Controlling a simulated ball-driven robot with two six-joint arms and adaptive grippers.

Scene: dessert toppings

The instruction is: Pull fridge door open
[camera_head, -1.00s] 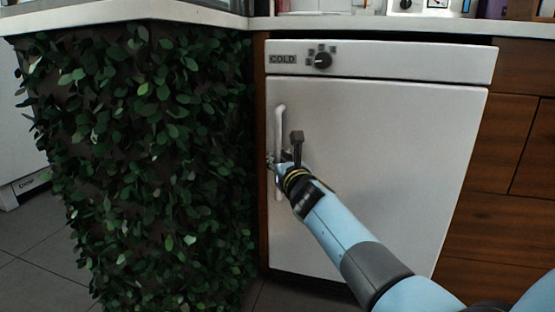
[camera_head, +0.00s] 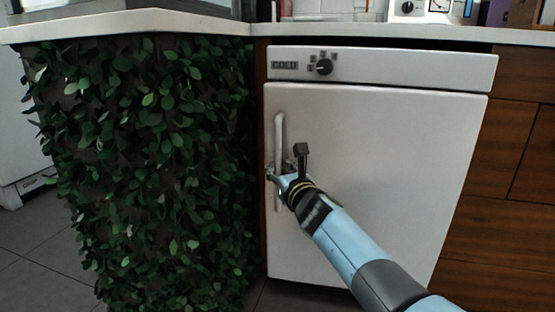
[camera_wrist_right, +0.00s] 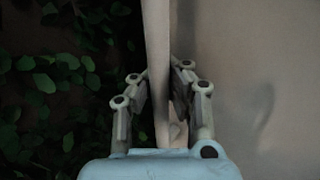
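The fridge door (camera_head: 375,170) is a white panel below the control strip marked COLD. It looks shut or nearly shut; no inside shows. Its upright white handle (camera_head: 280,130) is near the door's left edge. My right gripper (camera_head: 276,172) is at the handle's middle-lower part. In the right wrist view, the handle (camera_wrist_right: 159,40) runs between the two fingers of my right gripper (camera_wrist_right: 160,74). The fingertips close in on both sides and appear to touch it. My left gripper is in no view.
A leafy plant wall (camera_head: 155,170) stands just left of the fridge. A white counter (camera_head: 400,32) runs above, with items on it. Wooden drawers (camera_head: 505,190) are to the right. Grey floor tiles (camera_head: 40,255) show at lower left.

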